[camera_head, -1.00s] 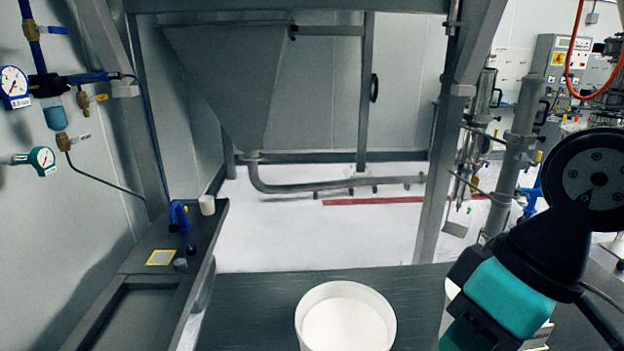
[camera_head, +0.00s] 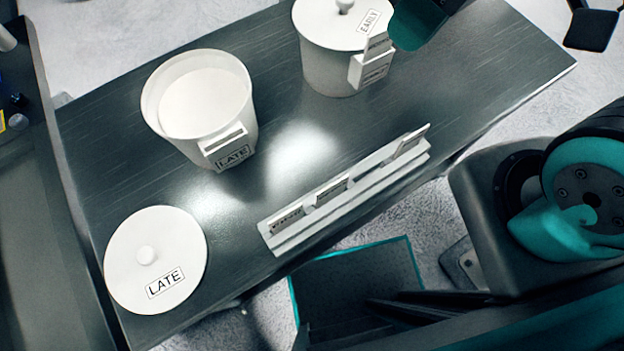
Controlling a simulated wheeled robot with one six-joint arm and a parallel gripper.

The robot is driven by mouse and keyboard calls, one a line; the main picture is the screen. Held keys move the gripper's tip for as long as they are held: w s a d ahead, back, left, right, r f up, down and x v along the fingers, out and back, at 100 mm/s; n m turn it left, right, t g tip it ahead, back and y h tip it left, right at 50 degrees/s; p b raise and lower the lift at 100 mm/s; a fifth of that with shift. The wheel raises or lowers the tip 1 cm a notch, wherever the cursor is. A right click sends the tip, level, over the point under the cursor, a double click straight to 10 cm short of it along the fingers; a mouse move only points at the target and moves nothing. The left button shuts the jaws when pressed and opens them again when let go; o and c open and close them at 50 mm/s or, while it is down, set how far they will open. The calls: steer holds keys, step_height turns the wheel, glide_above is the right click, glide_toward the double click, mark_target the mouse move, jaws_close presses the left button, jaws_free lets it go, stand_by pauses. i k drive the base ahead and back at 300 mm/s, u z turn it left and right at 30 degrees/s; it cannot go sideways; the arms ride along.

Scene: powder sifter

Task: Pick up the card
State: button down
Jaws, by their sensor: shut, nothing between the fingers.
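A white rack (camera_head: 345,205) lies slantwise along the near edge of the dark table. Small labelled cards stand in it: one at the left end (camera_head: 287,219), one near the middle (camera_head: 331,190) and a tilted one at the right end (camera_head: 410,141). Their print is too small to read. An open white tub (camera_head: 202,105) has a LATE label on its front. A lidded white tub marked EARLY (camera_head: 333,66) has a holder with printed labels on its side. A teal and black part of my arm overlaps that tub's right side at the top. My gripper's fingertips do not show.
A round white lid marked LATE (camera_head: 158,265) lies at the table's left corner. The dark table (camera_head: 125,140) has bare room between tubs, lid and rack. A dark teal-edged bin-like shape (camera_head: 360,278) is below the near edge. My arm's body fills the right side.

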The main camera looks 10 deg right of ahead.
mark_target(292, 216)
steer(key=z, duration=0.1)
steer(key=k, duration=0.65)
steer(key=u, duration=0.8)
steer(key=i, duration=0.5)
